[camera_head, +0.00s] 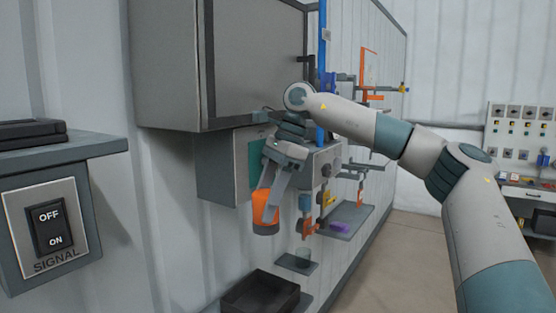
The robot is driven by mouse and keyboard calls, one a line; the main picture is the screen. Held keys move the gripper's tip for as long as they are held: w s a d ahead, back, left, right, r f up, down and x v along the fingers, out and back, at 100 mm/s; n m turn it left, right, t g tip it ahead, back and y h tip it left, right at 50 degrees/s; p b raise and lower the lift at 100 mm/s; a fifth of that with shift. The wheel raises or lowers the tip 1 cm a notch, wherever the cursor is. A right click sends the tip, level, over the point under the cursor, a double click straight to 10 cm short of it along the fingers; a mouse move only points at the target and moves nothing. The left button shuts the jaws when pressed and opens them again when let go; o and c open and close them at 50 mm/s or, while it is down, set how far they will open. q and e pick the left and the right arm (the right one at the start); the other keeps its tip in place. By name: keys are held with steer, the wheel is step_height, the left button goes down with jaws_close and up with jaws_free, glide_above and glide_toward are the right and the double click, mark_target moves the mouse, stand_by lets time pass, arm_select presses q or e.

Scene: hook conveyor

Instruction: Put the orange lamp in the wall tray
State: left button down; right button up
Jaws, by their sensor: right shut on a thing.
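The orange lamp (264,211) hangs in the air in the middle of the view, with a dark grey band at its lower end. My right gripper (270,190) comes from above, pointing down, and is shut on the lamp's upper part. The fingers hide part of the lamp. A dark open tray (232,302) is on the wall low in the view, below the lamp and clearly apart from it. Its lower part is cut off by the picture's edge. My left gripper is not in view.
A grey cabinet (170,65) is on the wall above, with a smaller grey box (217,170) under it. Hooks with orange parts (308,227) and a shelf with a purple thing (338,227) are to the right. A SIGNAL switch (50,228) is at left.

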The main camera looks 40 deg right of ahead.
steer(key=s+a+f+n+g+h, duration=0.1)
steer(key=s+a+f+n+g, duration=0.15)
steer(key=f+n, duration=0.5)
steer(key=s+a+f+n+g+h, duration=0.1)
steer(key=a+f+n, duration=0.25)
steer(key=f, duration=0.65)
steer(key=s+a+f+n+g+h, duration=0.1)
steer(key=a+f+n+g, duration=0.1)
steer(key=f+n, duration=0.5)
steer(key=a+f+n+h+b, duration=0.1)
steer(key=a+f+n+b, duration=0.3)
steer(key=a, duration=0.7)
step_height(320, 180, down, 12)
steer(key=a+b, duration=0.1)
steer(key=b, duration=0.8)
steer(key=shift+a, duration=0.25)
steer(key=shift+w+a+r, duration=0.1)
steer(key=shift+a, duration=0.05)
